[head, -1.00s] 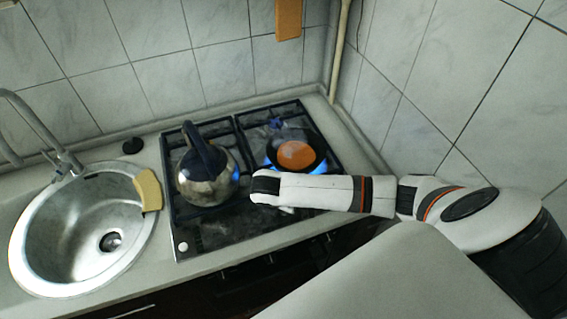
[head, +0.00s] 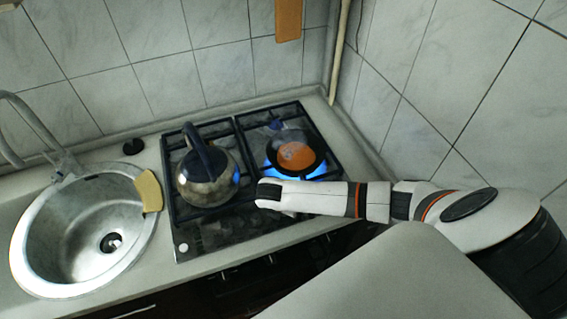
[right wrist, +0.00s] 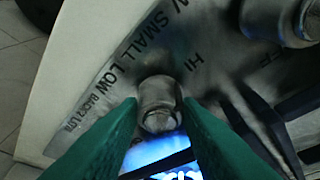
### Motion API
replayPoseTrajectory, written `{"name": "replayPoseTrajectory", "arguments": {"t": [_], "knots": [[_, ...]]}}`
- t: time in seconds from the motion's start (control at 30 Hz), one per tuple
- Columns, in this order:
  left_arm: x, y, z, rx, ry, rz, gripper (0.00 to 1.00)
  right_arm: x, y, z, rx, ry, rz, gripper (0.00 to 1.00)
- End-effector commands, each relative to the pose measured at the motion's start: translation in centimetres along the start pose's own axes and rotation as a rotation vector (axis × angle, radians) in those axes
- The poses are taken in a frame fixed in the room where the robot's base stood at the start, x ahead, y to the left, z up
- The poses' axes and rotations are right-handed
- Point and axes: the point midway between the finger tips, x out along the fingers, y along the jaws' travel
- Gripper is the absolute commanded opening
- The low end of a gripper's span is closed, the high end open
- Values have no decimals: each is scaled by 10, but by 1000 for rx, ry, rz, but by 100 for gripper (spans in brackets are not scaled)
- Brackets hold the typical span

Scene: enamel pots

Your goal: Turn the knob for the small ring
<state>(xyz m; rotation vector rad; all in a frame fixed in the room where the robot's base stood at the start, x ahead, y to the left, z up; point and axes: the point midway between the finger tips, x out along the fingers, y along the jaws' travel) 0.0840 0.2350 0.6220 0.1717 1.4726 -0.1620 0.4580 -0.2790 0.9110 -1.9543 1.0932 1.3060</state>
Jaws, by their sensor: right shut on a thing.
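In the right wrist view a metal knob (right wrist: 158,95) stands on the hob's panel beside printed words reading "SMALL", "LOW" and "HI". My right gripper (right wrist: 161,107) has its two green fingers on either side of this knob and is shut on it. In the head view my right arm reaches in from the right over the hob's front (head: 205,236), and its end hides the knob and fingers. Blue flame burns under the dark pan (head: 318,146) at the right, which holds something orange (head: 292,157). My left gripper is not in view.
A metal kettle (head: 208,186) stands on the hob's left side. A second knob (right wrist: 297,18) shows at the top right of the wrist view. A sink (head: 75,235) with a yellow cloth or sponge (head: 149,190) lies left of the hob. Tiled walls close the back and right.

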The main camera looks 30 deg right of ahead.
Motion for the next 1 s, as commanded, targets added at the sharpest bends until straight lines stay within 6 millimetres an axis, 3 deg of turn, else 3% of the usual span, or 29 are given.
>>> {"name": "replayPoseTrajectory", "arguments": {"t": [0.43,1.0], "knots": [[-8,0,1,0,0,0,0,-2,-2,0,123,-1,52,8],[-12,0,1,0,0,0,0,0,-4,-2,605,0,251,8]]}}
